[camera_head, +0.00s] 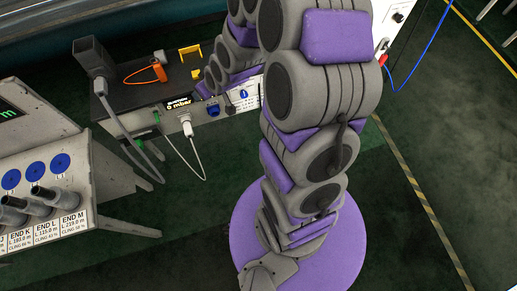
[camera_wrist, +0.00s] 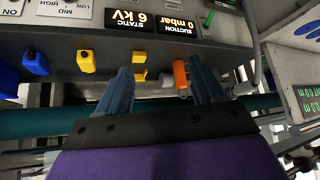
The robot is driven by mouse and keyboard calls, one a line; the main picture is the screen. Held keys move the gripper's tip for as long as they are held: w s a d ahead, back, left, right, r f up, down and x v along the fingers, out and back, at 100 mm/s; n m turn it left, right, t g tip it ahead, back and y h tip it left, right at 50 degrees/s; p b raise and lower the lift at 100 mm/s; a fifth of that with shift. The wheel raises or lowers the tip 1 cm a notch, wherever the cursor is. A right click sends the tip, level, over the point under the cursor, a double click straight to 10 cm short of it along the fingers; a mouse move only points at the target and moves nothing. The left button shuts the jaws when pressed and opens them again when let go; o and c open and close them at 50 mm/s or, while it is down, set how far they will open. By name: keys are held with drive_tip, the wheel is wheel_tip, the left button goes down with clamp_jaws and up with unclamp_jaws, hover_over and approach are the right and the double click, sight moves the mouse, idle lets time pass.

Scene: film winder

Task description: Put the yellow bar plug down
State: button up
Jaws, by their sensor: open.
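In the wrist view my gripper (camera_wrist: 161,68) is open, with its two blue-grey fingers spread apart. No plug is clamped between them. A yellow plug (camera_wrist: 86,60) sits at the panel front, left of my left finger. Smaller yellow pieces (camera_wrist: 139,75) show just right of the left fingertip. I cannot tell which of these is the bar plug. An orange plug (camera_wrist: 180,73) shows beside the right finger. In the head view a yellow bracket-shaped piece (camera_head: 190,50) is on the dark bench top (camera_head: 135,92). My gripper's fingers cannot be made out there.
The panel has a suction display (camera_wrist: 177,26) reading 0 mbar and a blue plug (camera_wrist: 35,62). In the head view an orange plug (camera_head: 159,70) with a looped cord lies on the bench. A white plug (camera_head: 187,128) trails a cable. A grey post (camera_head: 92,56) stands at the bench's left.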

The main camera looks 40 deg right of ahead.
drive_tip(key=s+a+r+g, duration=0.1)
drive_tip(key=s+r+g, duration=0.2)
drive_tip(key=s, duration=0.8)
drive_tip(key=s+a+r+m+g+h, duration=0.1)
drive_tip(key=s+r+g, duration=0.2)
drive_tip(key=s+r, duration=0.5)
drive_tip(key=s+a+r+m+g, duration=0.1)
drive_tip(key=s+r, duration=0.4)
drive_tip(key=s, duration=0.9)
drive_tip(key=shift+r+g, duration=0.2)
drive_tip(key=shift+g, duration=0.7)
